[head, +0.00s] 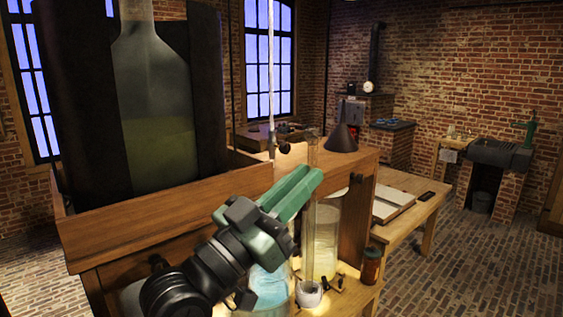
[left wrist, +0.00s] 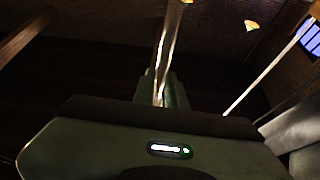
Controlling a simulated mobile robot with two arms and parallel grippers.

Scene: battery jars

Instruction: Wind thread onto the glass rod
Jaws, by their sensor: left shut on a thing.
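My left gripper (head: 308,180) reaches in from below over the front of the wooden bench, its green fingers shut. In the left wrist view the fingers (left wrist: 162,92) close on a slender, pale, see-through piece (left wrist: 168,45), which looks like the glass rod. In the head view a clear upright glass piece (head: 312,150) rises at the fingertips. A whitish vertical strand or rod (head: 274,80) hangs left of it, above a small dark knob (head: 284,148); I cannot tell whether it is the thread. No thread turns can be made out on the held piece. My right gripper is out of view.
A big bottle (head: 155,95) stands in a wooden box (head: 170,205) at left. Below my gripper are a jar of blue liquid (head: 269,287), a jar of pale liquid (head: 326,240), a small white pot (head: 309,294) and a reddish-brown jar (head: 371,265). An open book (head: 390,205) lies on the right table.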

